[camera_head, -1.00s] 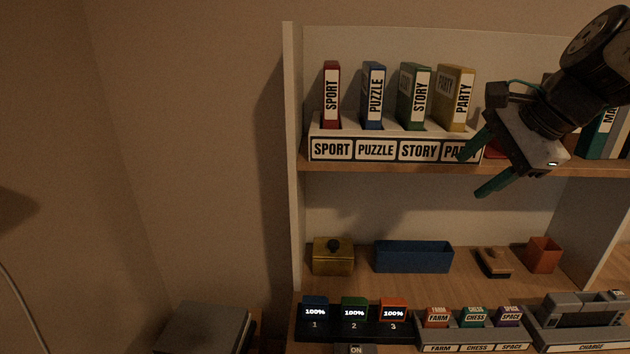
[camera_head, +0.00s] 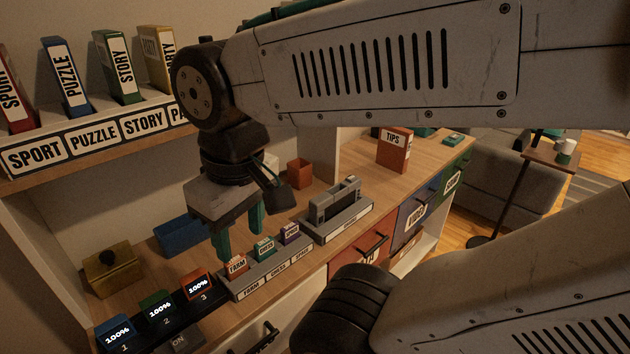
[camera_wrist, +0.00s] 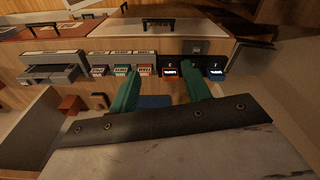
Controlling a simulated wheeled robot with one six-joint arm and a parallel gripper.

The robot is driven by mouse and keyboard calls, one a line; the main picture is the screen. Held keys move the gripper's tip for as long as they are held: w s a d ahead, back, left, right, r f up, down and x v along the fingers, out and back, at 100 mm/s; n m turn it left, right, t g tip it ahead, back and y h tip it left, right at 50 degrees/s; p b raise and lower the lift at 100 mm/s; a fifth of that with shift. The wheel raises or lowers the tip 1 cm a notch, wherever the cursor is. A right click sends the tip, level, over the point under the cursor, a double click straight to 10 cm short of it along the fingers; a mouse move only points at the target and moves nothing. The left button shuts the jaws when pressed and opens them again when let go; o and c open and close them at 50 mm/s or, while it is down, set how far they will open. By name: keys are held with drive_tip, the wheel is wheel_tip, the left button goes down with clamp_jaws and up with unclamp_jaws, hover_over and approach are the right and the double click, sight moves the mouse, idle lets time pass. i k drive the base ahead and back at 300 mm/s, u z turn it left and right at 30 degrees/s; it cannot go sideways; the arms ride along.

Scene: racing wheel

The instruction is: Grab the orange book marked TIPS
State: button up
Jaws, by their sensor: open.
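The orange book marked TIPS (camera_head: 394,150) stands upright on the wooden counter, right of the shelf unit's side wall, in the head view. I cannot make it out in the wrist view. My gripper (camera_head: 240,245) points down above the counter, by the small FARM, CHESS and SPACE cartridges. It is well to the left of the book. Its two green fingers are apart with nothing between them, and they also show in the wrist view (camera_wrist: 162,88).
A grey CHARGE dock (camera_head: 338,212) and an orange cup (camera_head: 299,173) stand between my gripper and the book. A cartridge rack (camera_head: 262,277), blue tray (camera_head: 182,237) and brass box (camera_head: 112,268) are close by. My arm crosses the upper view. The counter around the book is mostly clear.

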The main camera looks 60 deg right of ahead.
sight(394, 144)
drive_tip(key=u, duration=0.3)
drive_tip(key=k, duration=1.2)
drive_tip(key=z, duration=1.75)
drive_tip(key=i, duration=1)
drive_tip(key=z, duration=1.75)
drive_tip(key=k, duration=0.65)
drive_tip(key=u, duration=0.6)
drive_tip(key=i, duration=0.3)
drive_tip(key=z, duration=0.1)
